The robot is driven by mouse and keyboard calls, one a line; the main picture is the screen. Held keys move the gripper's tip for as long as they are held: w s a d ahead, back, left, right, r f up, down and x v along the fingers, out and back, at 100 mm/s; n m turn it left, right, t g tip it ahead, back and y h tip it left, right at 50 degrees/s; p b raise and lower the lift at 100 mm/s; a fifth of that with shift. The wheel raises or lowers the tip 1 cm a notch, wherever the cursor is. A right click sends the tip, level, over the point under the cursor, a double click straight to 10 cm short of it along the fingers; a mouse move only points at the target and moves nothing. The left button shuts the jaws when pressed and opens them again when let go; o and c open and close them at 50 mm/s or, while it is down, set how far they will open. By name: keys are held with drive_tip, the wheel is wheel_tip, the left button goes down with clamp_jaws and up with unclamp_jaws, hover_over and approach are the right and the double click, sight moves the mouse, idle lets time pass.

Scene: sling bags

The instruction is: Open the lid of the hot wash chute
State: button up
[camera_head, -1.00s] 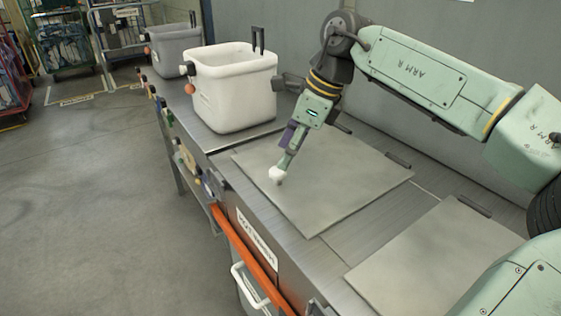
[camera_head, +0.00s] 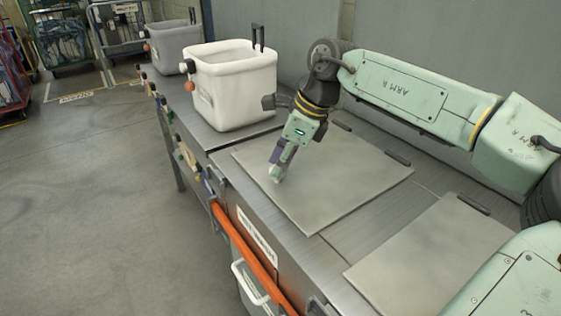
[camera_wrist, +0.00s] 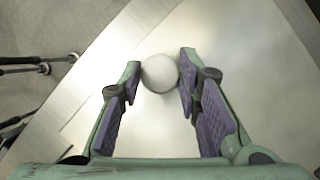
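A flat grey lid (camera_head: 350,175) lies closed on the steel counter, above a white sign (camera_head: 257,240) that seems to read "HOT WASH". My gripper (camera_head: 275,175) is low over the lid's front-left part and hides its knob in the head view. In the wrist view, the round white knob (camera_wrist: 160,73) sits between the fingertips of my gripper (camera_wrist: 161,78). The fingers stand apart on either side of it, with little gap. Whether they touch it is unclear. The lid also fills much of the wrist view (camera_wrist: 245,70).
A second grey lid (camera_head: 430,245) lies at the right. A white tub (camera_head: 233,88) stands on the counter left of my gripper, with a grey tub (camera_head: 172,48) farther back. An orange rail (camera_head: 250,258) runs along the counter front. The floor left is open.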

clamp_jaws()
drive_tip(key=shift+w+r, duration=0.1)
drive_tip(key=shift+r, duration=0.25)
idle(0.7)
